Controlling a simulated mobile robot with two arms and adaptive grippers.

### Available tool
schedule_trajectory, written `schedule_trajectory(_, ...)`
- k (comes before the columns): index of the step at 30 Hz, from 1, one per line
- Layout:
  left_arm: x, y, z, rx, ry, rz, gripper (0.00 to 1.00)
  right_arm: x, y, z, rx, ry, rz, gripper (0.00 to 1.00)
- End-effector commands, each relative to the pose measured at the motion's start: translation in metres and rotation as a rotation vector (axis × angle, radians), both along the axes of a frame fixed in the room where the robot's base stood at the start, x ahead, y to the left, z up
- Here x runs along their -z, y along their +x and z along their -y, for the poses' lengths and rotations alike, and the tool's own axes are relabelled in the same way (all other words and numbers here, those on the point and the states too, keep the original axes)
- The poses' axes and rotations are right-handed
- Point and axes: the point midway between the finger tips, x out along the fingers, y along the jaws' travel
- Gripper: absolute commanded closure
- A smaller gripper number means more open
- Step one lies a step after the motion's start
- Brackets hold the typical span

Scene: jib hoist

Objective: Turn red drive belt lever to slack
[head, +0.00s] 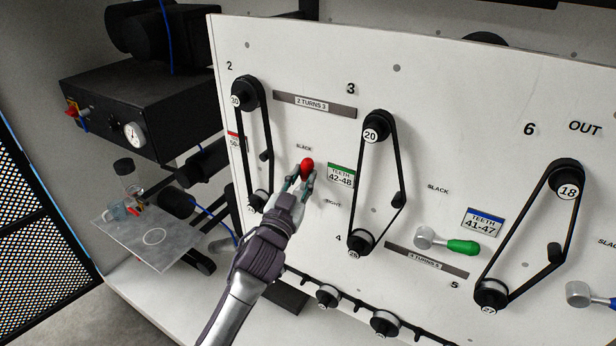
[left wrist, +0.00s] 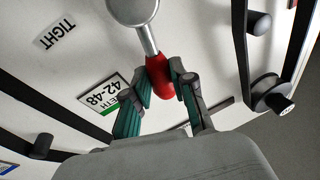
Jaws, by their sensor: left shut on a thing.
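The red drive belt lever has a red grip (head: 306,167) that shows in the head view just below the SLACK label (head: 304,148). A TIGHT label (head: 333,202) is lower right of it. In the left wrist view the red grip (left wrist: 160,76) joins a silver arm and round hub (left wrist: 132,8). My left gripper (head: 301,178) is shut on the red grip, with one finger on each side of it. In the head view the gripper hides most of the lever's hub and arm. My right gripper is not in view.
Black belts on pulleys (head: 377,133) flank the lever on the white panel (head: 430,85). A green-handled lever (head: 462,247) and a blue-handled one at the right edge are farther right. A grey plate (head: 150,240) with glassware stands at left.

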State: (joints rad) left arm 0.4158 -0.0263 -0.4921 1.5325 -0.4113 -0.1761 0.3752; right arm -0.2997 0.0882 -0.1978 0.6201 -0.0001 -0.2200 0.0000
Motion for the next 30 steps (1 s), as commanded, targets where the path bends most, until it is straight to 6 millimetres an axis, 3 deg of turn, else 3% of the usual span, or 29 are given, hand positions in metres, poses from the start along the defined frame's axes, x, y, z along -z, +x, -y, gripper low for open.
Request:
schedule_trajectory(10, 0.000, 0.006, -0.009, -0.001, -0.140, -0.099, 1.00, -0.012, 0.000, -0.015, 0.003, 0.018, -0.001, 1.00)
schedule_trajectory(28, 0.001, 0.008, -0.012, -0.001, -0.174, -0.123, 1.00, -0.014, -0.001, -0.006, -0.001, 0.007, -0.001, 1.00)
schedule_trajectory(29, 0.001, 0.008, -0.012, -0.001, -0.174, -0.123, 0.74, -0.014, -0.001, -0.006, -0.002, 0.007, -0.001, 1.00)
schedule_trajectory(30, 0.001, 0.008, -0.012, -0.001, -0.174, -0.123, 0.67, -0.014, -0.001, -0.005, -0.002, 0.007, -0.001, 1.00)
